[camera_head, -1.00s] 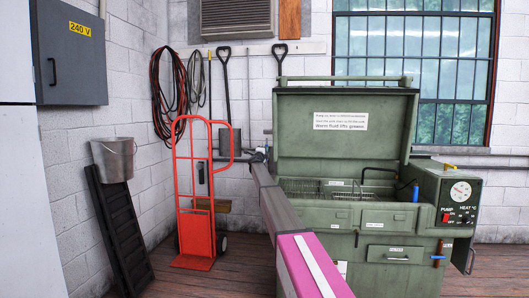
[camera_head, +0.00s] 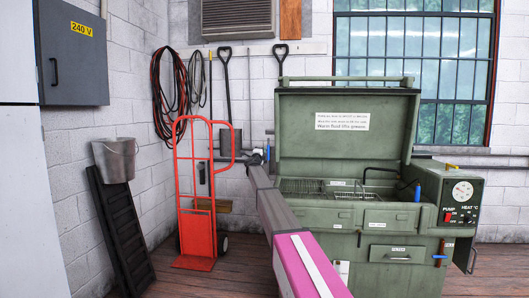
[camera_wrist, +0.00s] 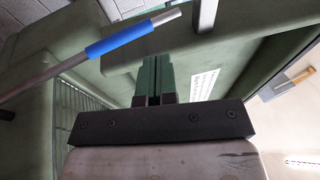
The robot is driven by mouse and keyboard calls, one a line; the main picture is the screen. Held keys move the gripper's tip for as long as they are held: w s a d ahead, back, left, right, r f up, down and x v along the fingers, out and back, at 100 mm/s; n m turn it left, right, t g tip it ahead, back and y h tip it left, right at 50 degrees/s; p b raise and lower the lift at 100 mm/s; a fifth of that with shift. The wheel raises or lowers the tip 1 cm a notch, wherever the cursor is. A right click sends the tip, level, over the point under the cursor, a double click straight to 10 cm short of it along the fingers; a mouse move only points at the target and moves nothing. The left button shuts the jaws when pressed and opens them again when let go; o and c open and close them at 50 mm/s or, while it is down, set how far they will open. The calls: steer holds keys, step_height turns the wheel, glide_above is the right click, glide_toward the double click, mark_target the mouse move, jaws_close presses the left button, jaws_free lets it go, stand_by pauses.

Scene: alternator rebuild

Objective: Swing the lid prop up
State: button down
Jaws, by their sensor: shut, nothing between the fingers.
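The green parts washer (camera_head: 345,215) stands with its lid (camera_head: 345,150) raised, a white label on its inner face. The lid prop, a grey metal rod with a blue sleeve (camera_wrist: 120,40), crosses the upper left of the wrist view at a slant. My gripper (camera_wrist: 155,62) is shut and empty, its greenish fingers just below and right of the sleeve in that view. I cannot tell whether they touch the rod. In the head view my gripper (camera_head: 262,156) is at the washer's left side, beside the lid's lower left edge, small and partly hidden by my arm.
A control box (camera_head: 460,205) with a gauge is on the washer's right. A wire basket (camera_head: 310,187) sits in the basin. A red hand truck (camera_head: 196,235) stands close left of my arm. A bucket (camera_head: 115,160) is farther left. Wooden floor is open between them.

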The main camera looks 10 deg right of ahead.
steer(key=s+a, duration=0.2)
steer(key=s, duration=0.3)
steer(key=shift+s+a, duration=0.1)
steer(key=shift+a, duration=0.3)
steer(key=s+a+f+n+g+y, duration=0.3)
steer(key=s+f+n+y, duration=0.3)
steer(key=s+f, duration=0.55)
steer(key=s+a+f+n+g+y, duration=0.25)
steer(key=s+f+n, duration=0.45)
steer(key=s+f, duration=0.4)
steer(key=s+a+f+n+g+y, duration=0.25)
steer(key=s+f+n+y, duration=0.4)
steer(key=f, duration=0.65)
steer(key=s+d+f+n+g+h, duration=0.1)
steer(key=s+f+g, duration=0.2)
steer(key=s, duration=1)
steer(key=s+d+f+n+g+h, duration=0.1)
steer(key=s+f+g, duration=0.3)
steer(key=s, duration=0.9)
steer(key=s+d+f+n+g+h, duration=0.2)
steer(key=s+f, duration=0.5)
steer(key=s, duration=0.6)
steer(key=shift+d+f+n+g, duration=0.2)
steer(key=shift+d+n+g, duration=0.5)
steer(key=shift+g, duration=0.2)
